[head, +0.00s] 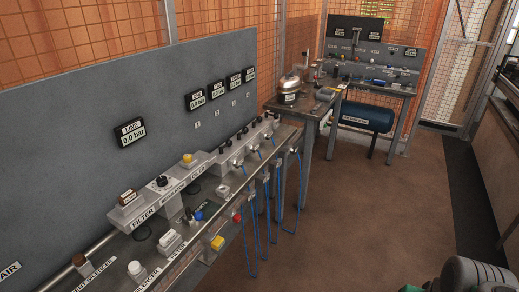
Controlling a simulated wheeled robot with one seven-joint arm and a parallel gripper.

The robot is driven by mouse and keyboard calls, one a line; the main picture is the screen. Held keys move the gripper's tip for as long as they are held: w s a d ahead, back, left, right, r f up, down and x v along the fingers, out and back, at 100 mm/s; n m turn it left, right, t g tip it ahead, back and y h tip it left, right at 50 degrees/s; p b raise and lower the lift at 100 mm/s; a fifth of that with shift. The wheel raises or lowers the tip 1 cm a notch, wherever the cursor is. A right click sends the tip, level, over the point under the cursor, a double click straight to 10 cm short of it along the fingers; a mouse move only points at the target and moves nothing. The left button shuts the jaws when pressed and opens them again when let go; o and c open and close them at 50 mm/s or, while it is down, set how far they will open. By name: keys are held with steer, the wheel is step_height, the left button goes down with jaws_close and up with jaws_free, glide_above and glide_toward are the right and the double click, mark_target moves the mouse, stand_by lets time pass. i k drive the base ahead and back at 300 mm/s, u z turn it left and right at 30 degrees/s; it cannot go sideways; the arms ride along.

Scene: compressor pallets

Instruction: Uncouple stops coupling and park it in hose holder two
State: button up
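Several blue hoses (254,240) hang in loops in front of the long grey bench. The labels there are too small to read, so I cannot tell which coupling is stops or which holder is two. My gripper is not in view.
A gauge labelled LINE (130,131) reads 0.0 bar on the grey back panel (60,150), with several smaller gauges to its right. A second bench (385,86) with a blue tank (367,115) stands at the back. The brown floor (370,210) is clear; grey machinery (470,275) is at bottom right.

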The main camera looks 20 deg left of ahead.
mark_target(255, 149)
steer(key=u, duration=0.05)
steer(key=i, duration=3.7)
steer(key=u, duration=5.5)
